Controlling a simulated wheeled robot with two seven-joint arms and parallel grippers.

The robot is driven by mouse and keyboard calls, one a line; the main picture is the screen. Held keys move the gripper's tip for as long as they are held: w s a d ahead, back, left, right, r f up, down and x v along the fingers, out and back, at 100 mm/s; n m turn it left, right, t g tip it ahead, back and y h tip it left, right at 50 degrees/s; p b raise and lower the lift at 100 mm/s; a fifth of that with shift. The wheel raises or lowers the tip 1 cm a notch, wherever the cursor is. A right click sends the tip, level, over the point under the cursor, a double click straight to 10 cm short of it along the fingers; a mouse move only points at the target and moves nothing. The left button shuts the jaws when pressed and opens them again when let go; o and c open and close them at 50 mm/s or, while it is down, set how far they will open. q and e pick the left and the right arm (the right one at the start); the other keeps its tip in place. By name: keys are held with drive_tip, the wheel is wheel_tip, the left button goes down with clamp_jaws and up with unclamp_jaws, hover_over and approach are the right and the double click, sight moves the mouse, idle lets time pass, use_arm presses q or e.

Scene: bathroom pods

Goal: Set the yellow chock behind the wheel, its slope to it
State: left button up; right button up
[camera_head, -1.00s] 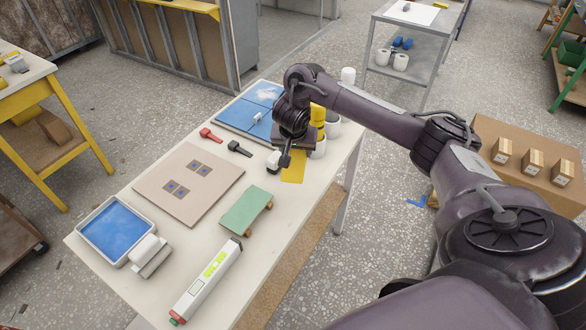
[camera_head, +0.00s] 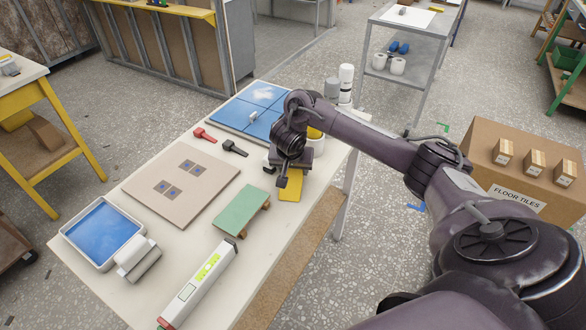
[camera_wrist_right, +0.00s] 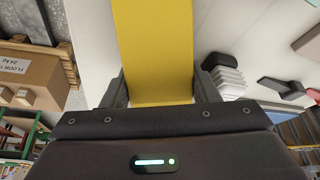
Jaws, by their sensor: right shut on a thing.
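My right gripper (camera_head: 285,178) is shut on the yellow chock (camera_head: 291,190) over the right part of the white table (camera_head: 310,212). In the right wrist view the yellow chock (camera_wrist_right: 152,50) runs as a long strip between the two fingers. Its slope cannot be made out, nor whether it touches the table. The green board (camera_head: 239,209) with brown, wheel-like ends (camera_head: 266,205) lies just left of and nearer than the chock; no other wheel shows clearly. My left gripper is out of view.
A beige panel (camera_head: 203,206), red tool (camera_head: 203,134), black tool (camera_head: 234,148), blue tray (camera_head: 62,232) and white level (camera_head: 190,300) lie on the table. Blue tiles (camera_head: 240,108) and bottles (camera_head: 346,80) stand at its far end. A carton (camera_head: 480,170) is right.

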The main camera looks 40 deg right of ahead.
drive_tip(key=o, duration=1.3)
drive_tip(key=shift+f, duration=0.1)
drive_tip(key=shift+c, duration=0.2)
